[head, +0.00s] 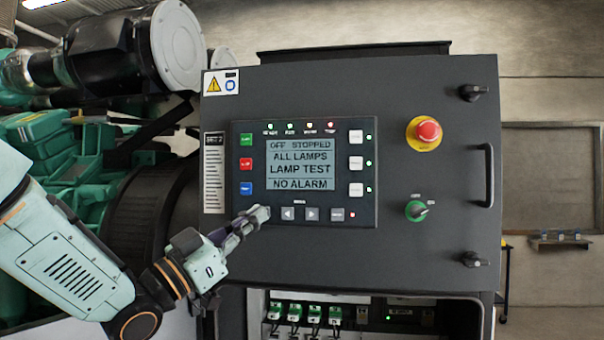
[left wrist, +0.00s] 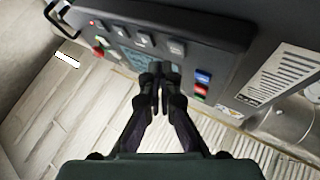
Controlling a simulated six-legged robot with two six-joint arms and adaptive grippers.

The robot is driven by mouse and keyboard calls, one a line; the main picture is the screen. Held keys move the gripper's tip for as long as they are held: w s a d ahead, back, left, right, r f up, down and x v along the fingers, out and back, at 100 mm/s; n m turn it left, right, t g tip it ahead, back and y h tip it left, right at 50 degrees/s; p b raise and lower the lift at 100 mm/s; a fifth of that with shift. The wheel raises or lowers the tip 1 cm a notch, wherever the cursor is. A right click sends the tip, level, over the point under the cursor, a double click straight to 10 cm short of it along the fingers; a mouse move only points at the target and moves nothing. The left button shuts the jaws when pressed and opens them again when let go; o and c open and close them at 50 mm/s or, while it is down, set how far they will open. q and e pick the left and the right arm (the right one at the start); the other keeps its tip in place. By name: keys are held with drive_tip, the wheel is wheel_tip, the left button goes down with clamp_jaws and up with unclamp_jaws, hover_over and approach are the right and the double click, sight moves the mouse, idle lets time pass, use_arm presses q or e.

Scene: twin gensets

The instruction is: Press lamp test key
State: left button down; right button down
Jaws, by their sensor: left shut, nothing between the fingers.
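The genset control panel (head: 305,235) is on the dark cabinet door in the middle of the head view. Its screen (head: 297,165) reads OFF STOPPED, ALL LAMPS, LAMP TEST, NO ALARM. Several green and red lamps are lit above and to the right of it. My left gripper (head: 262,212) is shut and empty, its fingertips at the lower left of the panel, beside the left arrow key (head: 288,213). The fingers hide the left end of that key row. In the left wrist view the closed fingertips (left wrist: 160,76) are at the panel; I cannot tell contact. My right gripper is out of view.
Green engine parts (head: 50,140) are at left. An open bay (head: 350,312) is below.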

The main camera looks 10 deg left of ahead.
use_arm(q)
drive_tip(key=s, duration=0.6)
drive_tip(key=shift+a+b, duration=0.15)
drive_tip(key=shift+b, duration=0.15)
idle(0.6)
drive_tip(key=s+a+f+n+g+y+b, duration=0.1)
drive_tip(key=a+f+n+g+y+b, duration=0.3)
drive_tip(key=f, duration=1.7)
drive_tip(key=s+f+n+g+y+b, duration=0.1)
drive_tip(key=f+n+g+y+b, duration=0.45)
drive_tip(key=f, duration=1.65)
drive_tip(key=s+a+f+n+g+y+b, duration=0.1)
drive_tip(key=s+f+g+y+b, duration=0.4)
drive_tip(key=s+f, duration=2.7)
wheel_tip(320, 180, down, 3)
drive_tip(key=g+b, duration=0.2)
drive_tip(key=g, duration=0.1)
drive_tip(key=shift+s+a+y, duration=0.3)
drive_tip(key=shift+s+y, duration=0.05)
drive_tip(key=shift+s, duration=0.05)
